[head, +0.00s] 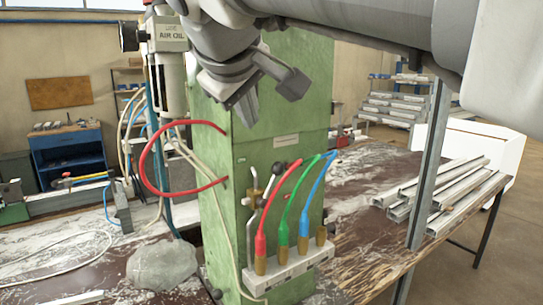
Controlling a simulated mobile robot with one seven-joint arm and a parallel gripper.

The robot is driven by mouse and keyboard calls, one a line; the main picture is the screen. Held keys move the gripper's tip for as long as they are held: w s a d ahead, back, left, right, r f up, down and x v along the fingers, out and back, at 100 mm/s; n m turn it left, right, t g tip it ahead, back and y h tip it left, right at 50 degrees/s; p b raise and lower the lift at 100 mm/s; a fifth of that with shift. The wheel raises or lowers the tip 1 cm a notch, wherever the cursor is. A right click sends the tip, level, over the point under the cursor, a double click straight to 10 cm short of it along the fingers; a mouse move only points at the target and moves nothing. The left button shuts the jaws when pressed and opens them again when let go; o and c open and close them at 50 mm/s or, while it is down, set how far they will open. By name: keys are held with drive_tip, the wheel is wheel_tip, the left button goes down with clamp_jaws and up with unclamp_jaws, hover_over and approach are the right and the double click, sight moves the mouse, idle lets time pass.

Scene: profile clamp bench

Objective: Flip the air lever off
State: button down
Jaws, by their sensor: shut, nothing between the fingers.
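The air lever (267,192) is a thin metal handle with a dark round knob (280,168) at its upper end. It slants up and to the right from a brass valve (254,195) on the front of the green machine column (224,215). My gripper (243,112) is in front of the upper part of the column, pointing down. It is above and slightly left of the lever, apart from it. Its fingers look closed, with nothing seen between them. The lever's lower part is crowded by a metal pipe and the red hose.
Red (279,200), green (294,197) and blue (314,190) hoses rise from a pale manifold (285,272) close right of the lever. A red cable loop (143,165) is at left. Metal profiles (440,192) lie on the right table. A grey lump (161,265) sits lower left.

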drive_tip(key=shift+f, duration=0.1)
hover_over(271, 185)
drive_tip(key=shift+f, duration=4.65)
drive_tip(key=shift+s, duration=0.4)
drive_tip(key=shift+d+r, duration=0.1)
